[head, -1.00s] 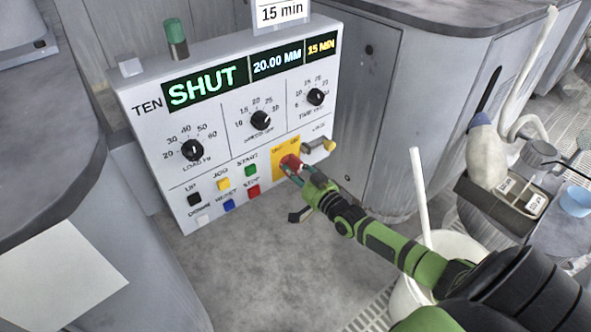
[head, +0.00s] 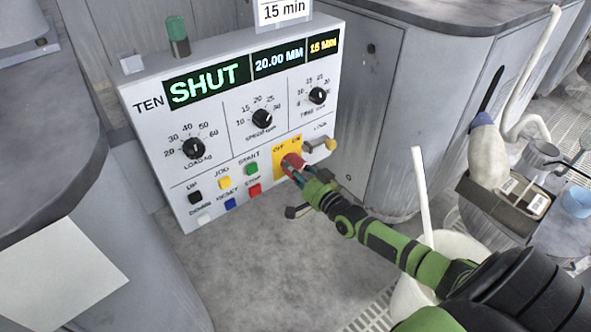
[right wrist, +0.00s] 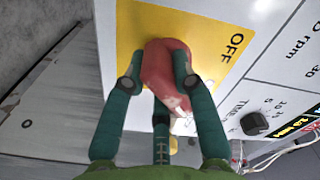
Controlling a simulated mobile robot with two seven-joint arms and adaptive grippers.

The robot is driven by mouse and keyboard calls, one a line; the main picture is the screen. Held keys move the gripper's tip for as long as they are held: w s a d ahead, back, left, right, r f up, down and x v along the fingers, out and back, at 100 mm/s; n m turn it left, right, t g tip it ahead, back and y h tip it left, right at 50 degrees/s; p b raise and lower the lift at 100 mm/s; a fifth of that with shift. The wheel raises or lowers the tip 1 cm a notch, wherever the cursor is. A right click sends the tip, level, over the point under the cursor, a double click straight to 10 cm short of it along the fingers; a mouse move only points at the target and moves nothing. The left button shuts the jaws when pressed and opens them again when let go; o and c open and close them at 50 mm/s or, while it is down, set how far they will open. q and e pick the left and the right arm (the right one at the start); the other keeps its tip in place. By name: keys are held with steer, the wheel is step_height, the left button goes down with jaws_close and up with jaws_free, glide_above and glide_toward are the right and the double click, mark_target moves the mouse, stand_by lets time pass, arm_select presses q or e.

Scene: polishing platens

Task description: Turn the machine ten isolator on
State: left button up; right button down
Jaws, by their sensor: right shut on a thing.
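The machine ten control panel (head: 240,130) stands upright with its display reading SHUT, 20.00 MM and 15 MIN. The isolator is a red rotary knob (head: 291,163) on a yellow plate (head: 279,151) marked OFF and ON, low on the panel's right. My right gripper (head: 297,172) is shut on the red knob. In the right wrist view the fingers (right wrist: 158,75) press on both sides of the knob (right wrist: 164,65), with OFF readable on the yellow plate (right wrist: 213,45). The fingers partly hide the knob, so its exact setting cannot be told. My left gripper is not in view.
Dials and coloured push buttons, including a red stop button (head: 254,190), lie to the left.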

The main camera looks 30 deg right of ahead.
steer(key=c, duration=1)
jaws_free()
steer(key=s, duration=0.8)
steer(key=s+d, duration=0.1)
steer(key=s, duration=0.3)
steer(key=shift+f, duration=0.1)
